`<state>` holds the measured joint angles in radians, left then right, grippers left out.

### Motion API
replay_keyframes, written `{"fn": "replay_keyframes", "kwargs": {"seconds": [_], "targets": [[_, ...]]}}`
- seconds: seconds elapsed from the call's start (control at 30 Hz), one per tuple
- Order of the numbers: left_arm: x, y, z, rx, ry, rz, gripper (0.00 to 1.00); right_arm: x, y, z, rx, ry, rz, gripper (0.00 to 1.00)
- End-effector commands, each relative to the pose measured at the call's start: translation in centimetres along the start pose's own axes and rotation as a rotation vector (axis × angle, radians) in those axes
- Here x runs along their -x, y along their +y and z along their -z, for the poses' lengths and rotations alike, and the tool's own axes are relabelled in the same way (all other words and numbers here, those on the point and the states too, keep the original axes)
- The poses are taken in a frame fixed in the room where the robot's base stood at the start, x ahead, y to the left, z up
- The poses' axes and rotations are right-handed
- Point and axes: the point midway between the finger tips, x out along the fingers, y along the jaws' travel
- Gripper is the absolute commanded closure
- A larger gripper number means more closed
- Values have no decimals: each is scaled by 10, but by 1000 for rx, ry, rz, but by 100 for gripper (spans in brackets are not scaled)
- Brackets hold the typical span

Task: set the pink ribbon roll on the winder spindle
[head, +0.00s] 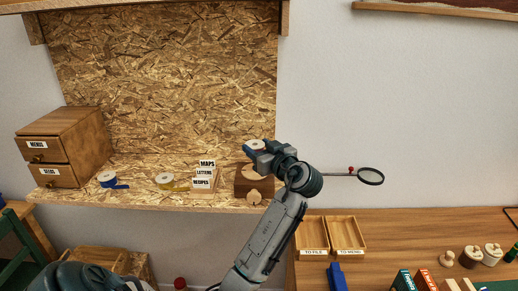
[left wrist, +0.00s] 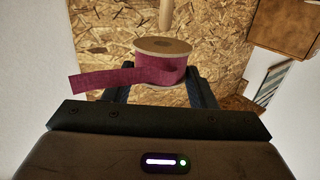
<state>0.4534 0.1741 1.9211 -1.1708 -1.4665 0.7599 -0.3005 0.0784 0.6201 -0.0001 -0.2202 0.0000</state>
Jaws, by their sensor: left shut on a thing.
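The pink ribbon roll (left wrist: 172,70) is a dark pink band on a pale core, with a loose tail hanging to the left in the left wrist view. My left gripper (head: 258,152) is shut on it; the roll's pale top (head: 256,145) shows at the fingertips in the head view. The winder (head: 242,186), a wooden block with a pale round disc on top, stands on the shelf just below the gripper. A wooden post, seemingly the spindle (left wrist: 166,14), shows directly behind the roll's rim; I cannot tell whether it passes through the core. My right gripper is not in view.
On the shelf (head: 140,200) left of the winder stand a card holder (head: 204,177), a yellow ribbon roll (head: 165,181), a blue ribbon roll (head: 107,179) and a drawer box (head: 65,147). A magnifier (head: 371,176) juts out right of my arm. Wooden trays (head: 330,237) lie lower right.

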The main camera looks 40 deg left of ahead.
Motion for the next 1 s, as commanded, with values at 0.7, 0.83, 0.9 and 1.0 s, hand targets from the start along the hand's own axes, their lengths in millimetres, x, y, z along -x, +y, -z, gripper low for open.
{"fn": "replay_keyframes", "kwargs": {"seconds": [0.7, 0.83, 0.9, 1.0], "targets": [[0, 0, -2, 0, 0, 0, 72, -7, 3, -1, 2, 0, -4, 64], [0, 0, -2, 0, 1, 0, 72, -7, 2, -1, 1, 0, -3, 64], [0, 0, -2, 0, 1, 0, 72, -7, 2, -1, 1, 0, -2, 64], [0, 0, -2, 0, 1, 0, 72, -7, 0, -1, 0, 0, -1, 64]]}}
